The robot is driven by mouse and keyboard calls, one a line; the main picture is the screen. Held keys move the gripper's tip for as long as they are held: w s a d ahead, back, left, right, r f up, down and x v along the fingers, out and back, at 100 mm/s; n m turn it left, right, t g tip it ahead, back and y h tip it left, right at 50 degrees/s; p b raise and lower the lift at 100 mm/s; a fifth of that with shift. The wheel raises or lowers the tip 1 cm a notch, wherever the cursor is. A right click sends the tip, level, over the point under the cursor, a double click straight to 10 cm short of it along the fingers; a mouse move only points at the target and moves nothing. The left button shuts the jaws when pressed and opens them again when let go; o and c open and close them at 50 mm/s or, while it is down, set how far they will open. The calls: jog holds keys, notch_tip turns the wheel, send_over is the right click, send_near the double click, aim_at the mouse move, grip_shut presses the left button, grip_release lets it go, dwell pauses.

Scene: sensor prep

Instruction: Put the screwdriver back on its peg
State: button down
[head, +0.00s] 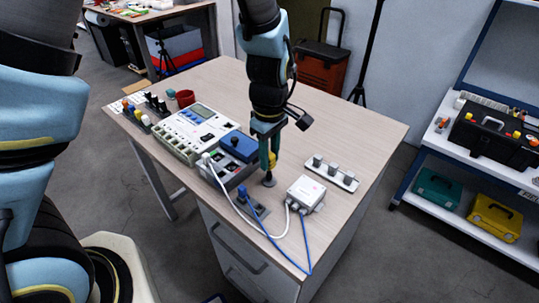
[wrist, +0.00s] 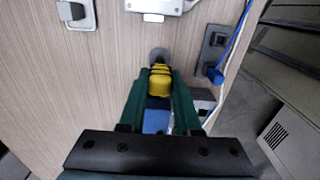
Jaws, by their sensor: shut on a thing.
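My gripper (head: 269,160) is shut on a yellow, black-banded handle, which I take to be the screwdriver (head: 272,161). In the wrist view the screwdriver (wrist: 159,82) sits between the two green fingers. Its shaft does not show. A small grey round base (head: 268,182), possibly the peg's foot, stands on the table right under the gripper. This base (wrist: 159,54) also shows just beyond the screwdriver in the wrist view. I cannot tell whether the screwdriver touches it; the peg itself is hidden.
Close by are a white box (head: 306,191) with blue and white cables, a dark socket strip (head: 254,204), a grey case with a blue block (head: 238,147), and a white strip with grey knobs (head: 331,173). The far tabletop (head: 225,83) is clear.

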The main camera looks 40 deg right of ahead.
jog(key=shift+f, duration=0.4)
dwell(1.3)
jog(key=shift+c, duration=1.8)
grip_release()
jog(key=shift+r+p, duration=3.45)
jog(key=shift+r, duration=0.1)
